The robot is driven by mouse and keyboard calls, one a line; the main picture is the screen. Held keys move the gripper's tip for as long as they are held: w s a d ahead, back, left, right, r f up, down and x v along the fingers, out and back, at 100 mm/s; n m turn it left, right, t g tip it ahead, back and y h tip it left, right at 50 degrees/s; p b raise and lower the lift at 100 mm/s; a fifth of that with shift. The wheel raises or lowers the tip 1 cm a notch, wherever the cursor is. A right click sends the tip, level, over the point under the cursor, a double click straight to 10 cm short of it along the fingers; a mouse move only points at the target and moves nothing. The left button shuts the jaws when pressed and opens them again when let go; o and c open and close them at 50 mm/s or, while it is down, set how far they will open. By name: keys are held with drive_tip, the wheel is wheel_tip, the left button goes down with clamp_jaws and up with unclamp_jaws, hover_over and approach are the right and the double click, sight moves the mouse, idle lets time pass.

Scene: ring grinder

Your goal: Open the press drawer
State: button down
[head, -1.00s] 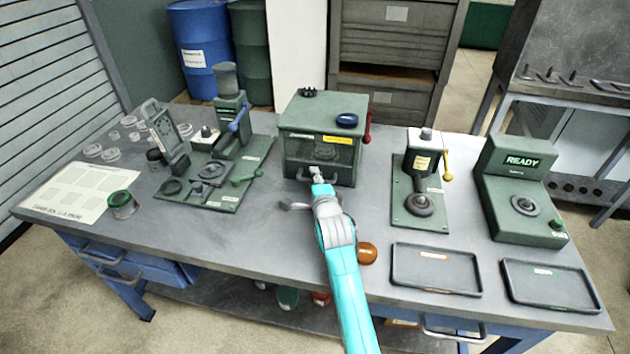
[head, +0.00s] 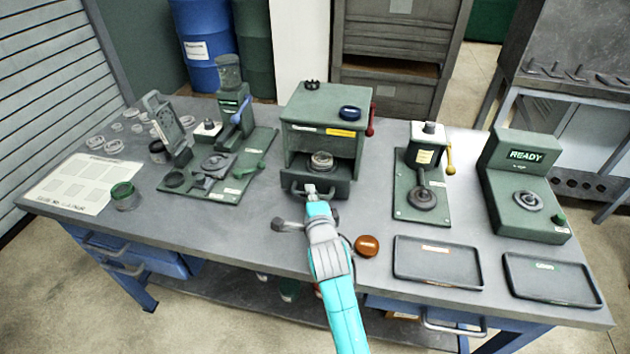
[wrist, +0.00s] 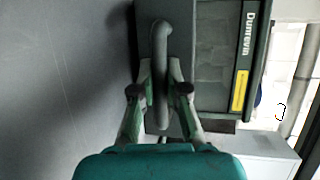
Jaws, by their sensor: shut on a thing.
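The press (head: 330,107) is a dark green box in the middle of the table. Its drawer (head: 341,185) is partly slid out at the front, and a round metal piece (head: 321,160) shows above it in the opening. My gripper (head: 309,191) is shut on the grey drawer handle (head: 296,188). In the wrist view, the fingers of my gripper (wrist: 160,94) close on both sides of the bar-shaped handle (wrist: 160,45). The fingers hide part of the handle.
An orange-brown knob (head: 367,245) lies close to the right of my arm. A small press (head: 424,170) and a READY unit (head: 522,185) stand at the right, behind two trays (head: 437,280). A green fixture (head: 222,160) stands left.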

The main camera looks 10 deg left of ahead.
drive_tip(key=s, duration=0.7)
drive_tip(key=shift+s+a, duration=0.1)
drive_tip(key=shift+s, duration=0.2)
drive_tip(key=c, duration=1.2)
unclamp_jaws()
drive_tip(key=v, duration=1.2)
